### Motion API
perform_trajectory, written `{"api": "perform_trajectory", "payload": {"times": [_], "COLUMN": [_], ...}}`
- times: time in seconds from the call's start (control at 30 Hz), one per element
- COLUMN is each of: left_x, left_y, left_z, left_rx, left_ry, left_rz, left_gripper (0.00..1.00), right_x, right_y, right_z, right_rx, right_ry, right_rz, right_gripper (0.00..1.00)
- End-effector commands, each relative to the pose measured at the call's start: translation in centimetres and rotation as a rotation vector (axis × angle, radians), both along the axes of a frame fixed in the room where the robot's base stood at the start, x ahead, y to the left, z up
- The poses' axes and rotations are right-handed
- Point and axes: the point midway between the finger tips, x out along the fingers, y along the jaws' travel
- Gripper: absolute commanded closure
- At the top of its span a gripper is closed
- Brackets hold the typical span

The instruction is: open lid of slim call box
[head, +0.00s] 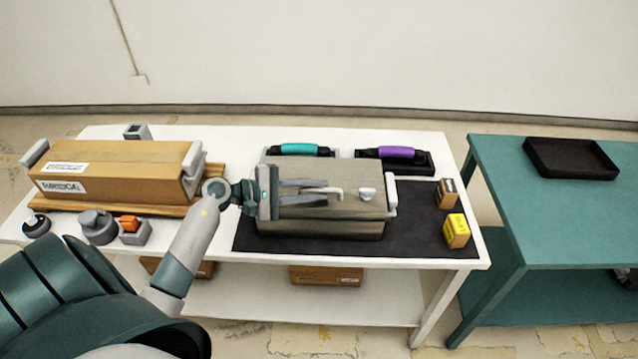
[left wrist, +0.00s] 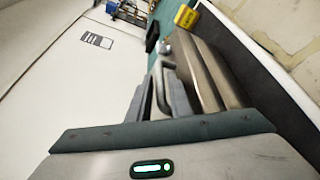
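The slim call box (head: 300,228) is a grey-brown box on a black mat (head: 412,235) in the middle of the white table. Its lid (head: 355,172) looks closed, with a pale hooked handle (head: 338,193) and a pale knob (head: 367,194) on it. My left gripper (head: 322,193) reaches over the box from the left. Its two fingers are apart, with their tips beside the handle. The left wrist view shows the fingers (left wrist: 160,92) close to the handle (left wrist: 164,62); I cannot tell whether they touch it. My right gripper is in neither view.
A cardboard box (head: 110,178) labelled BRIDGE stands at left, with small devices in front. Teal (head: 300,149) and purple (head: 396,152) handsets lie behind the call box. Yellow (head: 456,231) and brown (head: 446,192) blocks are at right. A teal table (head: 570,225) holds a black tray (head: 571,158).

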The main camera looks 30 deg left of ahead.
Motion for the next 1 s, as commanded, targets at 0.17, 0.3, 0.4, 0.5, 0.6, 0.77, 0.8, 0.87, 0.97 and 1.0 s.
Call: {"api": "perform_trajectory", "payload": {"times": [0.17, 0.3, 0.4, 0.5, 0.6, 0.77, 0.8, 0.87, 0.97, 1.0], "left_x": [0.77, 0.89, 0.88, 0.87, 0.86, 0.85, 0.86, 0.87, 0.93, 0.97], "left_y": [-0.69, -0.77, -0.76, -0.75, -0.75, -0.75, -0.74, -0.72, -0.66, -0.62], "left_z": [-0.19, -0.28, -0.28, -0.28, -0.28, -0.29, -0.29, -0.27, -0.15, -0.07], "left_rx": [-0.001, 0.0, 0.0, 0.0, 0.0, 0.0, 0.0, 0.0, -0.004, -0.006], "left_ry": [0.001, 0.001, 0.001, 0.001, 0.001, 0.001, 0.002, 0.003, 0.01, 0.014], "left_rz": [0.0, -0.001, -0.001, -0.001, -0.001, -0.001, -0.001, -0.001, -0.001, -0.001], "left_gripper": [0.81, 0.81, 0.81, 0.86, 1.0, 1.0, 1.0, 1.0, 1.0, 1.0], "right_x": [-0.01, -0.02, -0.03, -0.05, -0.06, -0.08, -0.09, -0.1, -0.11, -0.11], "right_y": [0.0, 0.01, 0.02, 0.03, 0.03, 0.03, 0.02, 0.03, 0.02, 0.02], "right_z": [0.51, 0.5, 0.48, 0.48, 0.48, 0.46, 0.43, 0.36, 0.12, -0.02], "right_rx": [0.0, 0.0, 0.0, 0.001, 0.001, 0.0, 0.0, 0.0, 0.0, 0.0], "right_ry": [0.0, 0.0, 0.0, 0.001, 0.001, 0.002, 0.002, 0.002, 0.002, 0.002], "right_rz": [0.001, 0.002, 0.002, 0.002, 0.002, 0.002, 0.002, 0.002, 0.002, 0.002], "right_gripper": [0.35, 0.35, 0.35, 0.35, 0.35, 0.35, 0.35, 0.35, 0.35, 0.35]}}
